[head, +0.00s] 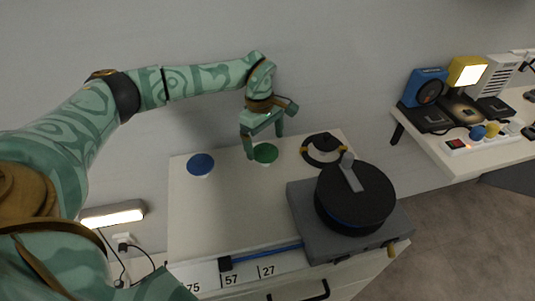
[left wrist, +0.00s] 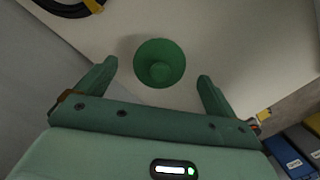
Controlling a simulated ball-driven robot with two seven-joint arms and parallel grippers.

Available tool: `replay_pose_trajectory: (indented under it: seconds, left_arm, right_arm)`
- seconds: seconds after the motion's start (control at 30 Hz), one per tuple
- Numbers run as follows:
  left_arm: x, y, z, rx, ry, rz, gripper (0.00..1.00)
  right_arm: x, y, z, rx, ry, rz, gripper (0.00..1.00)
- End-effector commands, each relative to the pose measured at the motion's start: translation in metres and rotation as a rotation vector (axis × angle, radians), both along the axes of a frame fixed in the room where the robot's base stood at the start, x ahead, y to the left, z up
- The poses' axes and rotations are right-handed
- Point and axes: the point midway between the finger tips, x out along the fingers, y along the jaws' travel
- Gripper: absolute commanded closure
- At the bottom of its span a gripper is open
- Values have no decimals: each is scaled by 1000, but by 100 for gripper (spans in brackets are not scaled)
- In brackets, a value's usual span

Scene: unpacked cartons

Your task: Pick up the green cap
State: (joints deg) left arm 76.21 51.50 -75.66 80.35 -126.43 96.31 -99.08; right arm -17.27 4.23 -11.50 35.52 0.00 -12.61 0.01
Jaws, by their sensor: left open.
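The green cap (head: 265,153) lies on the white cabinet top (head: 225,215), near its back edge. It looks round, and in the left wrist view the cap (left wrist: 159,63) shows as a green disc with a smaller round part in its middle. My left gripper (head: 264,148) is above the cap, fingers pointing down. In the left wrist view my left gripper (left wrist: 158,82) is open and empty, with the cap beyond and between its fingertips. I cannot tell the exact height left between them. My right gripper is not in view.
A blue cap (head: 201,164) lies to the left. A black and yellow ring (head: 322,149) lies to the right. A black round device (head: 355,197) on a grey base (head: 300,212) fills the right front. A wall stands close behind; the cabinet's left front is clear.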

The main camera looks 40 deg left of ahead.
Motion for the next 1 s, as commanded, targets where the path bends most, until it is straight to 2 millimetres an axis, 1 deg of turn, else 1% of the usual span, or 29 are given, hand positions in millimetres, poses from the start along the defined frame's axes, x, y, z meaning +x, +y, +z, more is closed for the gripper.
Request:
replay_pose_trajectory:
  seconds: [0.03, 0.1, 0.17, 0.33, 0.37, 0.4, 0.47, 0.5, 0.53, 0.57, 0.6, 0.87, 1.0]
  left_arm:
    - [-1, -1, -16, 0, 7, 0, 6]
    - [-1, -2, -25, 1, 5, -1, 6]
    - [-1, -2, -28, 0, 3, 0, 6]
    - [-1, -2, -25, 1, 0, 0, 6]
    - [-1, -2, -25, 1, 0, 0, 9]
    - [-1, -2, -25, 1, 0, 0, 20]
    - [-1, -2, -25, 1, 0, 0, 37]
    - [-1, -2, -25, 1, 0, 0, 48]
    - [-1, -2, -25, 1, 0, 0, 57]
    - [-1, -2, -26, 1, 0, 0, 59]
    - [-1, -2, -26, 1, 0, 0, 63]
    - [-1, -2, -23, 1, 0, 0, 63]
    - [0, -2, -11, 1, -3, 0, 63]
  right_arm:
    - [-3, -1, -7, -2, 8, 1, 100]
    - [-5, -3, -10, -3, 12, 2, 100]
    - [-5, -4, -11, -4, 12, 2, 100]
    - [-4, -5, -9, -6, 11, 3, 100]
    - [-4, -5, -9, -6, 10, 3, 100]
    - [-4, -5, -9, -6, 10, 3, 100]
    - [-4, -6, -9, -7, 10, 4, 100]
    - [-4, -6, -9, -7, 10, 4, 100]
    - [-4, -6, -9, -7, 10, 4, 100]
    - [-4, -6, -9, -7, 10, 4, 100]
    - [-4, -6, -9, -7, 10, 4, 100]
    - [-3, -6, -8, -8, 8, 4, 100]
    - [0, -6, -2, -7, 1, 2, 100]
